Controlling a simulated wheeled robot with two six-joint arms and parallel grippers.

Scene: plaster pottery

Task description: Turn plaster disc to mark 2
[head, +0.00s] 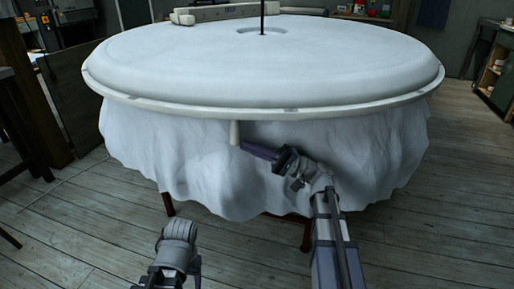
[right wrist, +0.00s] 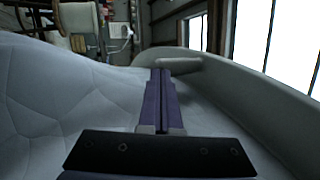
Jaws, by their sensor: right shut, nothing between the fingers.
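The large white plaster disc (head: 250,65) lies on a round table draped in white cloth (head: 160,160). A thin dark rod (head: 262,18) stands in the hollow at its centre. Faint grey patches show on the pale rim (head: 350,110); I cannot read any number. A short pale peg (head: 235,133) hangs below the front rim; it also shows in the right wrist view (right wrist: 180,61). My right gripper (head: 243,146) is shut and empty, its fingertips close to the right of the peg. I cannot tell whether they touch it.
The cloth hangs close beside my right fingers, with the rim's underside above them. A long pale block (head: 225,12) lies at the disc's back edge. Shelves (head: 495,75) stand at the far right.

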